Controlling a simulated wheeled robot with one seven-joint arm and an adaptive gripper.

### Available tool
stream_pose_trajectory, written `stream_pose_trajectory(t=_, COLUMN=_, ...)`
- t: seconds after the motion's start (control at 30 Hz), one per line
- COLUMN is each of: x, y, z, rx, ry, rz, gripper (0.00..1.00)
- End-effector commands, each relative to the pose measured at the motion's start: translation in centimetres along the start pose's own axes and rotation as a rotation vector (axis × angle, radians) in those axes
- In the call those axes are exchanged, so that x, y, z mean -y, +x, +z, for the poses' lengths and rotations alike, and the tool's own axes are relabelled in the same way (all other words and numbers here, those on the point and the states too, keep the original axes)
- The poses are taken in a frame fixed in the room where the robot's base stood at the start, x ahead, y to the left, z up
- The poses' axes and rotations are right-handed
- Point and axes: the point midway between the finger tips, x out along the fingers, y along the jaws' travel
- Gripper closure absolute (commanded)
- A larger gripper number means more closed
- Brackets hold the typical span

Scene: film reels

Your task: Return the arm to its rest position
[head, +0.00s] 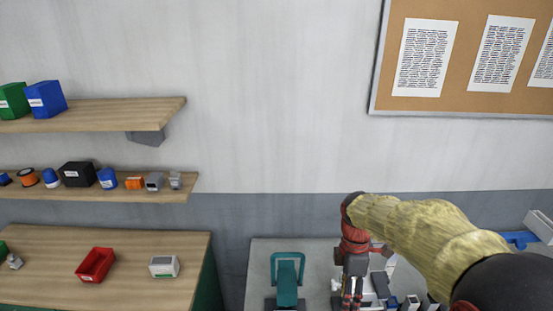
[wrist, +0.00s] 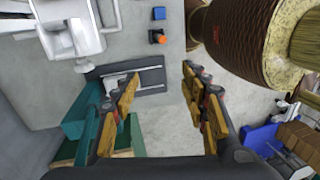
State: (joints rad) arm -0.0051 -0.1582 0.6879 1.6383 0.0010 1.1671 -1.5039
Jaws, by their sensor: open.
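My arm (head: 430,230) reaches in from the lower right of the head view, in a yellow-tan sleeve. My gripper (head: 352,290) points down over a grey work surface at the bottom of that view. In the wrist view my gripper (wrist: 160,98) has its orange-padded fingers spread well apart. Nothing is between the fingers. Below them are a dark flat plate (wrist: 150,75) with light rails and the grey surface (wrist: 165,125). No film reel can be made out for sure.
A teal device (head: 287,280) stands left of my gripper. White and grey equipment (head: 385,283) is close on its right. A wooden bench (head: 50,260) with a red bin (head: 95,264) and shelves (head: 90,115) are at left. A pin board (head: 460,60) hangs on the wall.

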Motion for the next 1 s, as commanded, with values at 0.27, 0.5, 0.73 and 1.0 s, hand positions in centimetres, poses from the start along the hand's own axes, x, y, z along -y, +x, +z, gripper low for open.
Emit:
stream_pose_trajectory(t=0.27, x=-0.3, y=0.4, z=0.0, rx=-0.002, ry=0.186, rz=0.012, gripper=0.56)
stream_pose_trajectory(t=0.5, x=0.9, y=1.6, z=0.1, rx=-0.004, ry=0.449, rz=0.012, gripper=0.56)
stream_pose_trajectory(t=0.73, x=4.2, y=1.6, z=0.3, rx=-0.056, ry=0.888, rz=0.1, gripper=0.56)
stream_pose_trajectory(t=1.0, x=10.0, y=3.7, z=0.8, rx=-0.274, ry=1.389, rz=0.284, gripper=0.56)
